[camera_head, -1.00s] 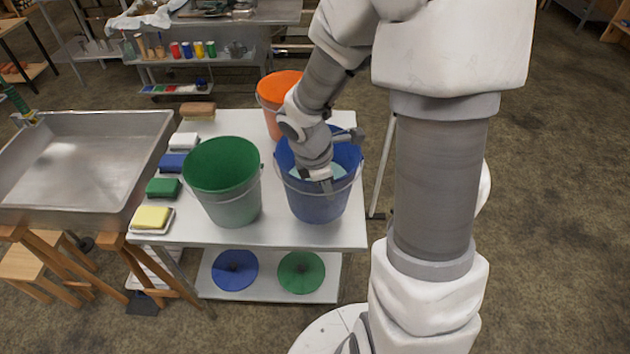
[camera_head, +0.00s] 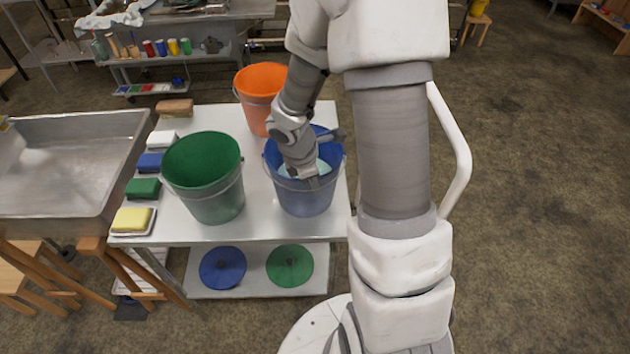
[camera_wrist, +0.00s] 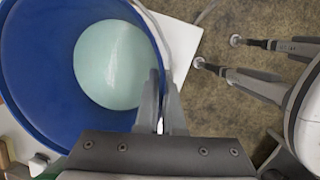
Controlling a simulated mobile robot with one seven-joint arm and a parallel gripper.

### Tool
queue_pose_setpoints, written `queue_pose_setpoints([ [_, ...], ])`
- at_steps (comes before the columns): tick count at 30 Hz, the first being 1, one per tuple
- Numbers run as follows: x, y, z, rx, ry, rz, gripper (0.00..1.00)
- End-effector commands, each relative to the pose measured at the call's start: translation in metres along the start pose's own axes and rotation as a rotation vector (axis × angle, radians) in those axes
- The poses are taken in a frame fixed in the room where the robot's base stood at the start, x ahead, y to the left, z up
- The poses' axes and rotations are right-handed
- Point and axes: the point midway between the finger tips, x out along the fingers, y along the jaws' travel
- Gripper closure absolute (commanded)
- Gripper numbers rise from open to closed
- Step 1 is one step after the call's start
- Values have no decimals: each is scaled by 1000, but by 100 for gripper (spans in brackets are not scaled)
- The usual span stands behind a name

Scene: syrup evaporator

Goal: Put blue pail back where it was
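The blue pail (camera_head: 305,197) stands upright on the right part of the white cart top, with pale liquid inside. My gripper (camera_head: 314,182) reaches down at its near right rim. In the wrist view the blue pail (camera_wrist: 35,85) fills the left side, and my gripper (camera_wrist: 161,75) has one finger inside the wall and one outside. The fingers are close together on the rim, so it looks shut on the pail. The fingertips are partly hidden in the head view.
A green pail (camera_head: 215,190) stands just left, and an orange pail (camera_head: 258,95) behind. Sponges, including a yellow one (camera_head: 133,218), line the cart's left edge. A metal pan (camera_head: 75,165) stands further left. Blue (camera_head: 222,267) and green (camera_head: 290,265) discs lie on the lower shelf. Floor to the right is open.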

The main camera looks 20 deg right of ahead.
Motion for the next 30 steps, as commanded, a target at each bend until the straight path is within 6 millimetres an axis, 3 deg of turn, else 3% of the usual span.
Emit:
queue_pose_setpoints([
  [1, -1, 2, 0, 2, 1, 5, 100],
  [3, 1, -1, 0, -1, 1, -4, 83],
  [6, 1, -1, 0, -1, 0, -3, 65],
  [17, -5, 0, 0, -1, 0, -1, 65],
  [20, -18, 0, 0, 0, 0, 0, 65],
  [30, -89, 1, 1, 1, 0, 2, 65],
])
